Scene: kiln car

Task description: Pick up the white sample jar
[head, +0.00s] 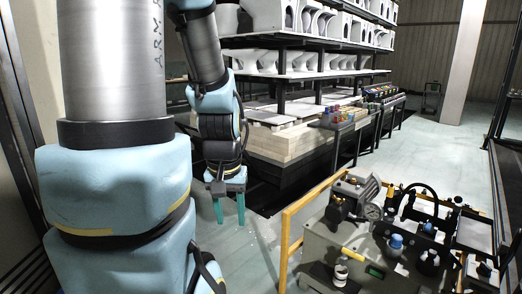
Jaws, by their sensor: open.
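A small white jar (340,275) stands upright at the near left part of a grey machine's top, at the lower right of the head view. It looks like the sample jar, but its details are too small to read. My gripper (229,216) hangs pointing down, left of the machine and well apart from the jar. Its two teal fingers are spread with nothing between them.
The grey machine (312,244) carries a gauge, hoses and knobs near the jar. A yellow rail (285,236) stands between my gripper and the machine. Behind stands a kiln car with shelves (300,76) of white ware. Open floor (428,150) lies at right.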

